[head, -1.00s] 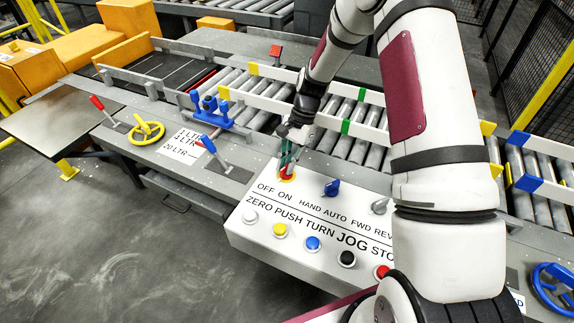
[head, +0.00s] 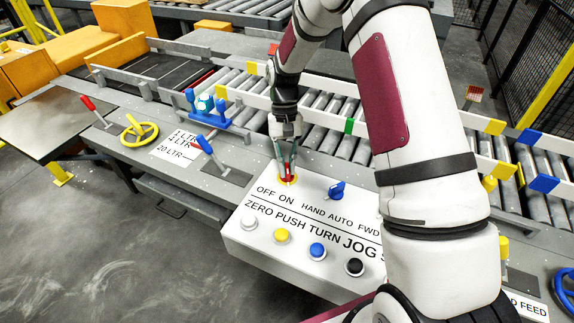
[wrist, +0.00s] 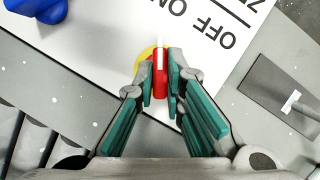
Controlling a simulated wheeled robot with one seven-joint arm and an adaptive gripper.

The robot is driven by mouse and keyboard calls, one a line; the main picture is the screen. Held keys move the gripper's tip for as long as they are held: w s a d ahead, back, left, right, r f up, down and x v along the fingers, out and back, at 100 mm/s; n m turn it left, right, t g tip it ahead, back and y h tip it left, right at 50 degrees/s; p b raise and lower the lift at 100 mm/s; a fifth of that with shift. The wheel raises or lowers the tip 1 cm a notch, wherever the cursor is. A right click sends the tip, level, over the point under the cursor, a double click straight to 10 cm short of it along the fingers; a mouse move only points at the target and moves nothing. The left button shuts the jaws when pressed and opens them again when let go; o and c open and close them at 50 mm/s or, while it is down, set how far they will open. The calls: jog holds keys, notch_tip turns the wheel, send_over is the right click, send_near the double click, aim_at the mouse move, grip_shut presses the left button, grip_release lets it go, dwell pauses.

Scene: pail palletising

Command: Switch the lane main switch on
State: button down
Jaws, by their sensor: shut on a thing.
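The lane main switch is a red knob on a yellow round plate, beside the OFF ON lettering of the white control panel (head: 262,232). In the wrist view the red switch (wrist: 160,80) has a white line along its top and lies between the green finger pads. My gripper (head: 287,172) is shut on this knob from above, and it also shows in the wrist view (wrist: 160,88). In the head view the fingers hide most of the knob; a little red and the yellow plate show below them.
The blue HAND AUTO knob (head: 336,190) stands to the right on the panel. White, yellow, blue and black buttons (head: 283,236) line its front. A blue-handled lever (head: 204,145) stands to the left, with the roller conveyor (head: 316,125) behind.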

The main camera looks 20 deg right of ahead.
jog(key=shift+s+a+f+n, duration=0.1)
jog(key=shift+s+f+n, duration=0.1)
jog(key=shift+n, duration=0.3)
jog(key=c, duration=1.7)
grip_release()
jog(key=shift+o, duration=0.2)
jog(key=shift+w+r, duration=0.1)
jog(key=shift+r, duration=0.05)
jog(key=shift+w+r, duration=0.3)
jog(key=shift+r, duration=0.2)
jog(key=a+v, duration=0.1)
jog(key=v, duration=0.9)
jog(key=shift+w+d+r, duration=0.2)
jog(key=shift+d+r, duration=0.15)
jog(key=shift+d, duration=0.1)
